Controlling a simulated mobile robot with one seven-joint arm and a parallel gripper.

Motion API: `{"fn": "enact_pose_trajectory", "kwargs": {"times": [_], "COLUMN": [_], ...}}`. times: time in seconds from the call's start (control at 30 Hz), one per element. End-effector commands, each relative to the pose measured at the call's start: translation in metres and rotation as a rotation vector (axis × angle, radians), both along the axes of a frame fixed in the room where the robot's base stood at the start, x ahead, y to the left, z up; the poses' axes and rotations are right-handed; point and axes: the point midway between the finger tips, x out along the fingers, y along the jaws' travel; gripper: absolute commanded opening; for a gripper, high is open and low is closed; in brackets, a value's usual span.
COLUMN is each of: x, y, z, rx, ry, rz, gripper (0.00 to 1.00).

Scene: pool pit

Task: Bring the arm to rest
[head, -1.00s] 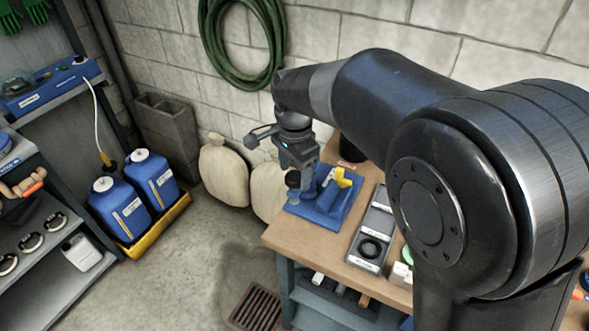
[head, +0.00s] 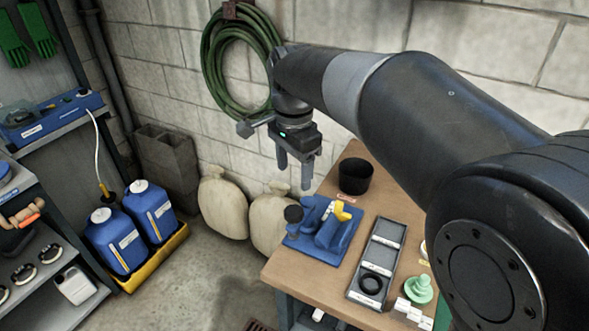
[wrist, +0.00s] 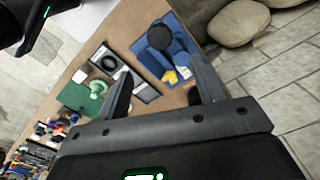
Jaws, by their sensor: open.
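My gripper (head: 294,172) is open and empty. It hangs with its fingers pointing down, above the back left part of the wooden workbench (head: 279,268). Below it a blue holder (head: 323,236) stands on the bench, with a dark round-topped item and a yellow piece in it. In the wrist view the two fingers (wrist: 158,92) are spread wide, with nothing between them but the bench further off. The blue holder shows there near the right finger (wrist: 150,42). My arm reaches in from the right and hides part of the bench.
A black cup (head: 355,177) stands behind the holder. A grey tray (head: 366,302) with a black ring and a green part (head: 419,288) lie to the right. Beige sacks (head: 223,203) lean on the wall below a green hose (head: 212,70). Blue jugs (head: 119,241) stand at left.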

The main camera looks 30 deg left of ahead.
Motion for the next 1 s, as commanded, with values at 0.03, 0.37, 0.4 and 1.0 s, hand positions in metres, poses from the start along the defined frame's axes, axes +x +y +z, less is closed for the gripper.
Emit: {"fn": "enact_pose_trajectory", "kwargs": {"times": [0.03,0.37,0.4,1.0], "x": [0.0,0.006,0.01,-0.021], "y": [0.0,-0.02,-0.032,-0.294], "z": [0.0,0.005,0.009,0.029], "rx": [0.0,0.015,0.026,0.098], "ry": [0.0,-0.007,-0.013,-0.283], "rz": [0.0,0.008,0.014,0.245], "gripper": [0.63,0.63,0.63,0.63]}}
